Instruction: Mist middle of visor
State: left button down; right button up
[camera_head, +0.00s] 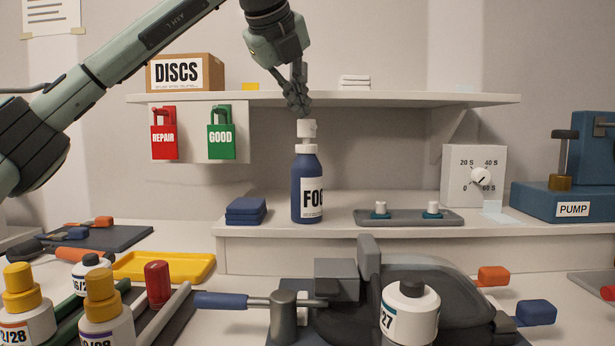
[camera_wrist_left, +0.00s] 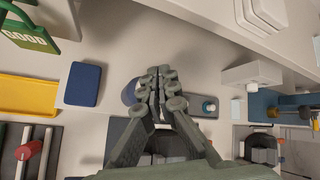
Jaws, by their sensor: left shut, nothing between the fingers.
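The blue bottle (camera_head: 307,190) with a white cap and a label reading "FO", the rest turned out of sight, stands upright on the raised bench ledge. My left gripper (camera_head: 299,104) is shut and empty, pointing down just above the white cap; I cannot tell if it touches. In the left wrist view, my left gripper (camera_wrist_left: 160,78) hides most of the bottle, and a blue edge of the bottle (camera_wrist_left: 129,92) shows beside it.
A shelf (camera_head: 420,99) runs just behind my gripper. Blue folded cloths (camera_head: 246,210) lie left of the bottle, and a grey tray (camera_head: 408,218) with two small pegs lies right. A dial box (camera_head: 474,176) and blue pump (camera_head: 570,202) stand further right. Several bottles crowd the front left.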

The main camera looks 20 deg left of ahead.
pick_arm(q)
jog(key=shift+f+b, duration=0.3)
jog(key=shift+f, duration=0.05)
dwell(0.3)
jog(key=shift+r+p, duration=0.65)
jog(key=shift+r, duration=0.15)
jog(key=shift+r, duration=0.1)
notch_tip(320, 180, up, 3)
jog(key=p, duration=0.2)
jog(key=shift+p, duration=0.3)
jog(key=shift+r+p, duration=0.35)
jog(key=shift+r, duration=1.1)
